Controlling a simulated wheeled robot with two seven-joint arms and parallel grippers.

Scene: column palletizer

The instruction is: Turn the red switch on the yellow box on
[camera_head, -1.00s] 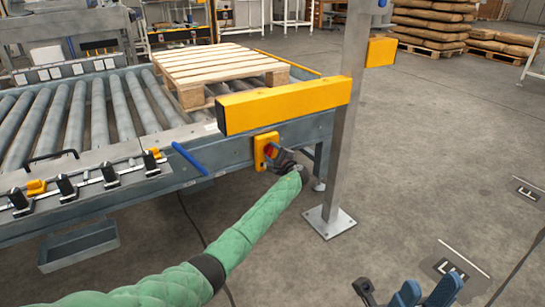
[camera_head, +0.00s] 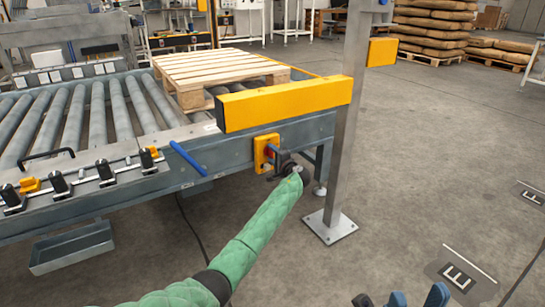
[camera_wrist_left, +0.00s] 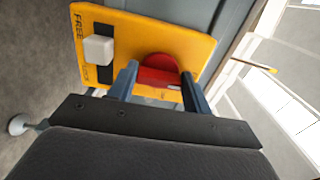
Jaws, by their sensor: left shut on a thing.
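The yellow box (camera_head: 260,141) is fixed to the side of the conveyor frame, below the yellow beam. Its red switch (camera_wrist_left: 155,62) shows in the wrist view as a rounded red knob beside a white block (camera_wrist_left: 99,49). My left gripper (camera_head: 279,162) is at the box, and in the left wrist view its two fingers (camera_wrist_left: 158,75) stand on either side of the red switch, shut on it. In the head view the gripper partly hides the switch. Blue fingers of my right gripper (camera_head: 417,298) show at the bottom edge; their opening is unclear.
A yellow beam (camera_head: 284,104) runs just above the box, up to a steel post (camera_head: 344,135) on the right. A wooden pallet (camera_head: 215,68) lies on the conveyor rollers (camera_head: 78,119). The floor right of the post is open.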

